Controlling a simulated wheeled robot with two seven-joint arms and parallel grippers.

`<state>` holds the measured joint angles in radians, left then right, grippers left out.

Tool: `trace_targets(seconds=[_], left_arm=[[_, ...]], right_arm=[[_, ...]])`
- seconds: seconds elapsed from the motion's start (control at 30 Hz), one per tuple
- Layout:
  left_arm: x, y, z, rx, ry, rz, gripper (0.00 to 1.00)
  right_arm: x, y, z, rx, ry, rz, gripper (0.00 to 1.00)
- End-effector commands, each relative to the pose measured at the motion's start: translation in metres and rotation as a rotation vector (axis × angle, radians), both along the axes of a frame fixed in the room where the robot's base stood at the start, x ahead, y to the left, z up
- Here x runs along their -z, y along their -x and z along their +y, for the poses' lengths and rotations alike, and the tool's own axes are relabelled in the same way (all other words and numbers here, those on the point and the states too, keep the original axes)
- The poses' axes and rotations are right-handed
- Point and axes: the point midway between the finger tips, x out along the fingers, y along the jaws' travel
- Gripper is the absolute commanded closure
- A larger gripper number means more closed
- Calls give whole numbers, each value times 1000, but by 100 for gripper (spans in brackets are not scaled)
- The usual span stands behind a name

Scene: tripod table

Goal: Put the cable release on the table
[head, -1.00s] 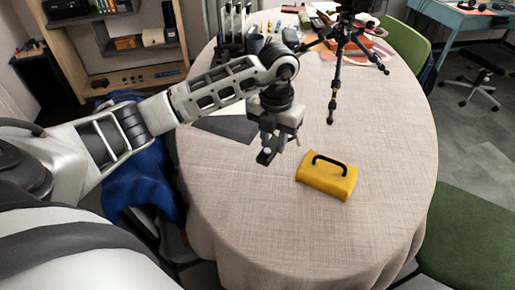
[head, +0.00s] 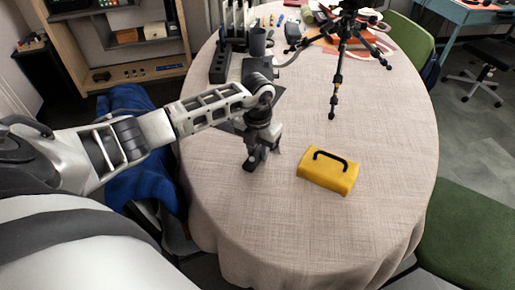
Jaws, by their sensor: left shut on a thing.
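My left gripper (head: 258,153) reaches in from the left over the near left part of the round table (head: 290,225), pointing down. It is shut on a small dark thing (head: 251,164), which looks like the cable release. The fingers hide part of it. It is low over the cloth, and I cannot tell whether it touches. My right gripper is out of view.
A yellow case with a black handle (head: 328,170) lies to the right of the gripper. A black tripod (head: 339,75) stands farther back. The front of the table is clear.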

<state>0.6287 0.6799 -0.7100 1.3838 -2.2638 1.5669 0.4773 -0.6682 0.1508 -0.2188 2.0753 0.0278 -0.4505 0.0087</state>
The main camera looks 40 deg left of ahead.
Motion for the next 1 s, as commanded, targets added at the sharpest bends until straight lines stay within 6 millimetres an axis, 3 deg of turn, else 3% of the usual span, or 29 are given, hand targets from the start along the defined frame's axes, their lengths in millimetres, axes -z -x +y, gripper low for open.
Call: trace_targets(seconds=[0.13, 0.17, 0.2, 0.23, 0.63, 1.0], left_arm=[[4, 0, 0, 0, 0, -1, 94], [3, 0, 0, -1, 0, -1, 63], [2, 0, 0, -1, 0, 0, 52], [2, 0, 0, -1, 0, 0, 50], [-8, -1, 1, 0, -1, -2, 50], [-83, -1, 1, 1, 0, -4, 50]], right_arm=[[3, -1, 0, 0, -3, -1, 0], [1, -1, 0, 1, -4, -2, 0], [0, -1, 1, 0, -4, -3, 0], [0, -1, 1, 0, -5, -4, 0], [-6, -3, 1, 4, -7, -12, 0], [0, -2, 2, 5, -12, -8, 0]])
